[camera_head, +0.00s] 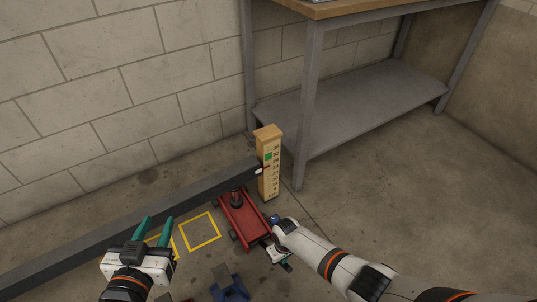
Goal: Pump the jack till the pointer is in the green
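The red jack (240,216) stands on the floor under a long dark grey beam (130,218). Its dark round lifting post (237,198) is beneath the beam. A wooden scale post (268,140) with numbers stands at the beam's right end. A small pale and red pointer (260,171) on the beam end sits below the green mark (268,156). My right gripper (277,255) is at the jack's near right end; its fingers and any handle are largely hidden, so its grip is unclear. My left gripper (154,230) is open and empty, left of the jack.
Yellow squares (200,231) are marked on the floor left of the jack. A blue stand-like object (229,288) is at the bottom centre. A workbench with a grey lower shelf (350,110) stands behind the post. Floor on the right is clear.

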